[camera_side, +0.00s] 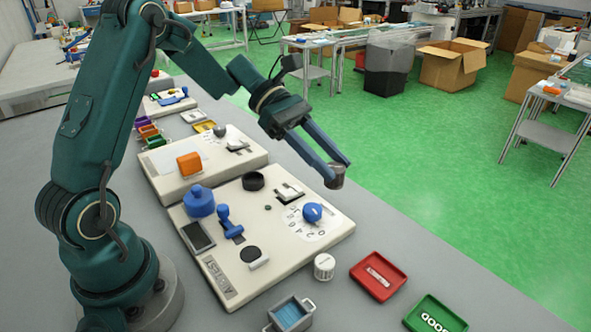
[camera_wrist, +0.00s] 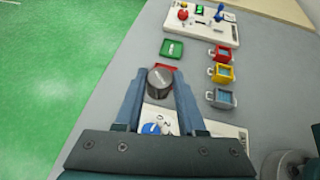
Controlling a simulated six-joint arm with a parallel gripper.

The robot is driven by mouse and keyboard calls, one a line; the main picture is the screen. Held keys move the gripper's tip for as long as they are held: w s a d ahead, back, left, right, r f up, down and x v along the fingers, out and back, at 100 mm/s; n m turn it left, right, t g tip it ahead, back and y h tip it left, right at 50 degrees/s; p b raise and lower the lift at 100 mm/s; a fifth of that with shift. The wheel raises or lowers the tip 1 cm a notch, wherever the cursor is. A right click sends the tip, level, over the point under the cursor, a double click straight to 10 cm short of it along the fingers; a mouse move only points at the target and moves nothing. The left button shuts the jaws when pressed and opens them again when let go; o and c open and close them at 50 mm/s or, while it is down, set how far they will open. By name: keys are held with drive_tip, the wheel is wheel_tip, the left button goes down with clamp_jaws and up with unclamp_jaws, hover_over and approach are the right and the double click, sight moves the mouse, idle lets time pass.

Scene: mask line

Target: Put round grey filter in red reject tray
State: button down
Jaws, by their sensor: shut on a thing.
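My gripper (camera_side: 334,168) is shut on the round grey filter (camera_side: 336,179), a short dark grey cylinder held at the fingertips. In the side view they are in the air, above and beyond the right end of the AIR TEST panel. In the wrist view the filter (camera_wrist: 160,83) is between the two blue fingers. The red reject tray (camera_side: 390,268) lies on the grey table, lower right of the filter in the side view. No object shows in it. In the wrist view the filter hides part of the red tray (camera_wrist: 170,67).
A green GOOD tray (camera_side: 424,309) lies right of the red tray. A white ribbed cylinder (camera_side: 324,267) stands left of it. A grey bin with blue contents (camera_side: 291,314) is at the front. The AIR TEST panel (camera_side: 240,272) carries knobs and a blue lever.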

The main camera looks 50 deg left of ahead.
drive_tip(key=shift+f, duration=0.55)
drive_tip(key=shift+d+f, duration=0.25)
hover_over(370, 272)
wheel_tip(370, 272, down, 7)
drive_tip(key=shift+s+r, duration=0.1)
drive_tip(key=shift+f, duration=2.05)
drive_tip(key=shift+f, duration=0.1)
drive_tip(key=c, duration=0.5)
unclamp_jaws()
